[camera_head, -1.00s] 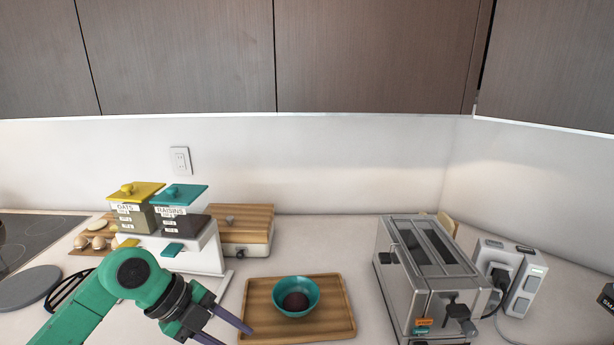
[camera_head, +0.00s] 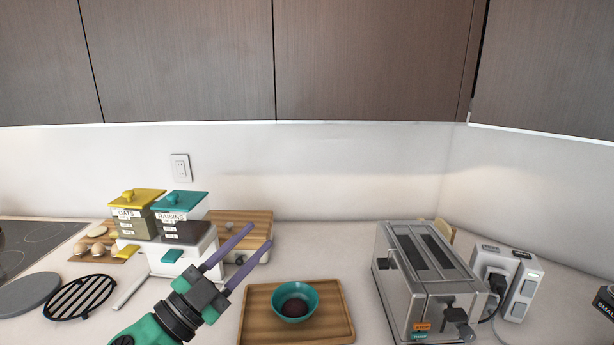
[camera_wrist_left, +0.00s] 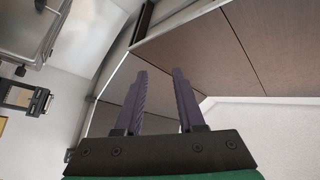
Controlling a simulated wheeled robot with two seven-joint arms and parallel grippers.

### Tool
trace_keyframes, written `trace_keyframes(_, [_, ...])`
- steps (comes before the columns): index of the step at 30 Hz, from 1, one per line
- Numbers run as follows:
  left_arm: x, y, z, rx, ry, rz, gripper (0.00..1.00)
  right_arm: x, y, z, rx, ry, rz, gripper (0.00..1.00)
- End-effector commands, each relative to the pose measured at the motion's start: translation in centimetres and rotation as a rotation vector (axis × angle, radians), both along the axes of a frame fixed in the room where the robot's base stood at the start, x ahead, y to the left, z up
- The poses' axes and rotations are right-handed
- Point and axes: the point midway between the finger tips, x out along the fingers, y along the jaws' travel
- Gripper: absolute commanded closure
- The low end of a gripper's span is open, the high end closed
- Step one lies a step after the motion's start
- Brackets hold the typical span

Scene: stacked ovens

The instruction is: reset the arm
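My left gripper (camera_head: 240,252) points up and to the right in the head view, in front of the dispenser and the wooden-topped box. Its two purple fingers are apart with nothing between them. In the left wrist view the fingers (camera_wrist_left: 162,95) are also apart and empty, with the wall cabinets (camera_wrist_left: 215,50) beyond them. My right gripper is not in view.
A teal bowl (camera_head: 295,301) with dark contents stands on a wooden tray (camera_head: 335,322). A toaster (camera_head: 425,280) is to its right. The oats and raisins dispenser (camera_head: 165,235) and a wooden-topped box (camera_head: 245,225) stand behind. A black trivet (camera_head: 80,297) lies at left.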

Motion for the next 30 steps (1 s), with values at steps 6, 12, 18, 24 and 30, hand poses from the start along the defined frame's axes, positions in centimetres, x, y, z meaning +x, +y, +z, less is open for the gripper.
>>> trace_keyframes(6, [2.1,13.7,-12.7,-0.312,0.568,0.637,0.62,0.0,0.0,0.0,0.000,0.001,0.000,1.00])
trace_keyframes(12, [-4.4,16.3,-25.5,-0.258,1.105,0.845,0.62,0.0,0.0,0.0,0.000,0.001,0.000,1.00])
trace_keyframes(18, [-11.8,15.2,-32.3,-0.148,1.489,0.855,0.62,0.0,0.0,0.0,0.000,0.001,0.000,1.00])
trace_keyframes(24, [-18.3,13.3,-36.4,-0.026,1.783,0.788,0.62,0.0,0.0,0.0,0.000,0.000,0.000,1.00])
trace_keyframes(30, [-17.2,13.2,-44.5,-0.008,1.807,0.798,0.62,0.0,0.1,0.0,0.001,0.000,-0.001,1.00])
